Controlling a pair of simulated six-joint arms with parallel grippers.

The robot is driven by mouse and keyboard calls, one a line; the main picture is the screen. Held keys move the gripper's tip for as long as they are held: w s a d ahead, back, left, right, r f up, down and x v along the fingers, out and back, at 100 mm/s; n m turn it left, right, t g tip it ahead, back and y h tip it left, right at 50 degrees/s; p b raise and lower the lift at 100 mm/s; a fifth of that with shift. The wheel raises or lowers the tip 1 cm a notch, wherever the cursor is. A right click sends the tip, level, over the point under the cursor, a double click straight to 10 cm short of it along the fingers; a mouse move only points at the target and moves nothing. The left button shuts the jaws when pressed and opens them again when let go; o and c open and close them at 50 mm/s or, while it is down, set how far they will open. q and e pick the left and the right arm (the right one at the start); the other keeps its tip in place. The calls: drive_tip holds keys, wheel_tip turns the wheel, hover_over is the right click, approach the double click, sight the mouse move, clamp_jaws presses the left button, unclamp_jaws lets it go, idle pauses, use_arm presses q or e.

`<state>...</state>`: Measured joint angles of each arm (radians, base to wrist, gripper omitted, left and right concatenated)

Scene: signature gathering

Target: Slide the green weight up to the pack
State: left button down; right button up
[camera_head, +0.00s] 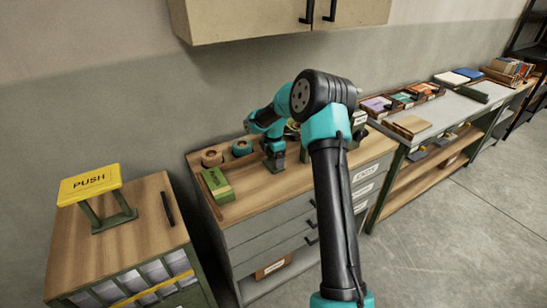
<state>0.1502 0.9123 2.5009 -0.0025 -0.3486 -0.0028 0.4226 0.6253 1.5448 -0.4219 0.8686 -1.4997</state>
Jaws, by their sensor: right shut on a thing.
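The pack (217,185), a green box with a paler green front part, lies at the left end of the wooden drawer-unit top. My right gripper (275,152) points down over the same top, to the right of the pack. It is shut on a small dark grey-green block, which I take as the green weight (276,165); the fingers partly hide it. It sits at or very near the wood, with a gap of bare wood between it and the pack. My left gripper is not in view.
Tape rolls (212,158) stand behind the pack, near the wall. My right arm hides the right part of the drawer-unit top (250,197). A yellow PUSH sign (90,184) stands on a separate cabinet at left. Another bench (450,112) with trays extends right.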

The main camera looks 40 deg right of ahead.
drive_tip(key=c, duration=0.5)
drive_tip(key=shift+a, duration=0.1)
drive_tip(key=shift+w+a, duration=0.3)
drive_tip(key=shift+a, duration=0.95)
drive_tip(key=shift+w+a, duration=0.3)
drive_tip(key=shift+a, duration=0.95)
drive_tip(key=shift+w+a, duration=0.3)
drive_tip(key=shift+a, duration=0.95)
drive_tip(key=shift+w+a, duration=0.4)
drive_tip(key=shift+a, duration=1.3)
drive_tip(key=shift+w+a, duration=0.4)
drive_tip(key=shift+a, duration=1.25)
drive_tip(key=shift+w+a, duration=0.4)
drive_tip(key=shift+a, duration=1.3)
drive_tip(key=o, duration=1.1)
drive_tip(key=shift+c, duration=0.2)
drive_tip(key=shift+r, duration=0.2)
